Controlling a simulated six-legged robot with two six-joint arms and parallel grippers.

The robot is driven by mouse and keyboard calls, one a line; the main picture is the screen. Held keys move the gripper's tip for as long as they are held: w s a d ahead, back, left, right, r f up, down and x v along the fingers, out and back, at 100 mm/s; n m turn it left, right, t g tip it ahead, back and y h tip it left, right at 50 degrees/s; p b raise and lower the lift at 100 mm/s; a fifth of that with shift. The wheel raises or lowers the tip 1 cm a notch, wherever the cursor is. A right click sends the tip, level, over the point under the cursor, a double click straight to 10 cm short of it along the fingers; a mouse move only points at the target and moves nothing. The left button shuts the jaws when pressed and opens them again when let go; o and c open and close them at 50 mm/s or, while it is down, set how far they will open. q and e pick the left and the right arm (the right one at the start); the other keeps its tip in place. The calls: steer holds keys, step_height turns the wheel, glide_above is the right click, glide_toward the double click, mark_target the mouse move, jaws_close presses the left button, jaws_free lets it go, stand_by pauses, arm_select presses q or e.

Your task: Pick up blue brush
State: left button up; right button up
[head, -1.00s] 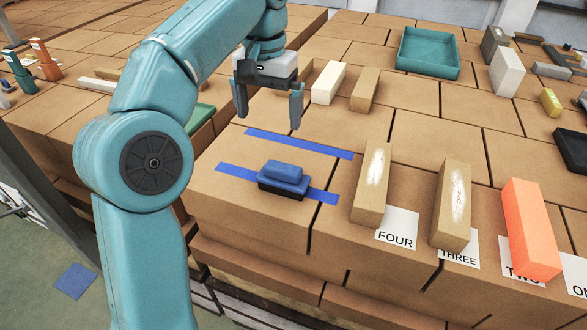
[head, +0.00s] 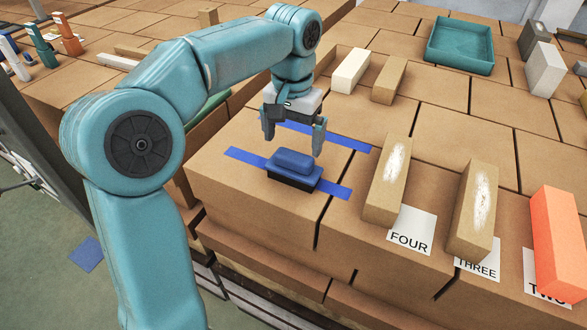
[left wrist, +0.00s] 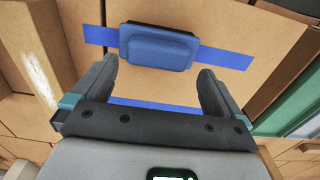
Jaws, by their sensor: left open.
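The blue brush (head: 293,167), a blue block-shaped top on a dark base, lies on the cardboard boxes across the nearer of two blue tape strips. My left gripper (head: 293,146) is open and empty, just behind and above the brush in the head view. In the left wrist view the brush (left wrist: 158,46) lies ahead of the gap between the open fingers (left wrist: 158,85), roughly centred and beyond the fingertips. The brush's dark underside is mostly hidden there. My right gripper is not in view.
Tan bricks with white patches (head: 387,180) (head: 474,212) and an orange brick (head: 560,244) stand to the right by numbered papers. A cream brick (head: 351,70) and a teal tray (head: 459,47) lie behind. The box top around the brush is clear.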

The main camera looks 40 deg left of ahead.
mark_target(295, 155)
arm_select(q)
step_height(295, 155, down, 5)
steer(key=shift+s+f, duration=0.15)
steer(key=shift+w+d+f, duration=0.1)
steer(key=shift+w+d, duration=0.15)
steer(key=shift+a, duration=0.2)
steer(key=c, duration=0.7)
steer(key=shift+s, duration=0.15)
steer(key=shift+c, duration=0.4)
steer(key=shift+w+d, duration=0.15)
steer(key=shift+w, duration=0.05)
step_height(295, 155, up, 20)
steer(key=p, duration=0.4)
steer(key=shift+s, duration=0.1)
steer(key=shift+o, duration=1.3)
